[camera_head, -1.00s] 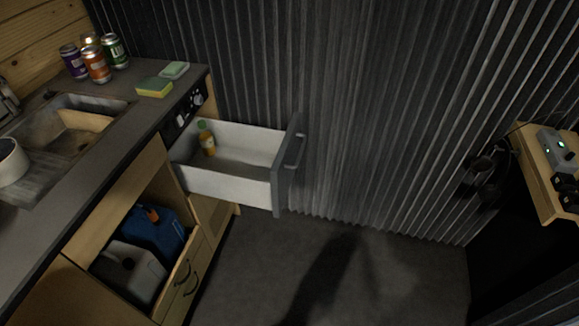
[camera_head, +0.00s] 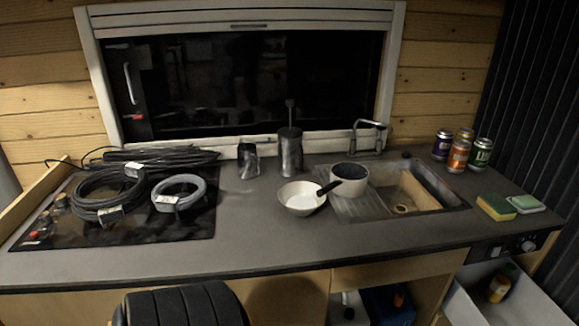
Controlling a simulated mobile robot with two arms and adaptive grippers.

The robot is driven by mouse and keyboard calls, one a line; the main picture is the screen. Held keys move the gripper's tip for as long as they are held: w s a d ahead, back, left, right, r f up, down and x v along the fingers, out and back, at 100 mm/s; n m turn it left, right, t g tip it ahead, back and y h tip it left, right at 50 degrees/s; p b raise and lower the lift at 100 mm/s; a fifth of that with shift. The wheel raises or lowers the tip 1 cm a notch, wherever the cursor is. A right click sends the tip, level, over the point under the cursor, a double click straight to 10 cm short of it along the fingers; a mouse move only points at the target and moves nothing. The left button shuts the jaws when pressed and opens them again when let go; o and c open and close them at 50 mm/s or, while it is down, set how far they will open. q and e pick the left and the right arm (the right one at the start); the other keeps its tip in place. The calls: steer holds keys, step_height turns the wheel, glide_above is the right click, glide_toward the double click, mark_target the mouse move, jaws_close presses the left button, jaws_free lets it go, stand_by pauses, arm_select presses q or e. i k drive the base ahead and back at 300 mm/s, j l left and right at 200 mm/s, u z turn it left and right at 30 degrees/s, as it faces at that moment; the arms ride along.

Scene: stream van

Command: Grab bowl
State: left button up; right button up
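A white bowl (camera_head: 302,199) stands upright on the grey counter, left of the sink. A dark handle (camera_head: 328,188) crosses its right rim; it seems to belong to the white pot (camera_head: 350,180) just right of the bowl, on the sink's drainboard. The inside of the bowl looks white and empty. Neither of my grippers shows in the head view.
The sink (camera_head: 405,190) lies right of the pot, with several cans (camera_head: 458,155) and sponges (camera_head: 496,207) further right. Coiled cables (camera_head: 110,195) cover the hob at left. An open drawer (camera_head: 500,305) juts out below right. The counter in front of the bowl is clear.

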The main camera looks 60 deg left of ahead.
mark_target(287, 191)
steer(key=k+l+u, duration=0.15)
steer(key=u, duration=1.65)
steer(key=j, duration=0.1)
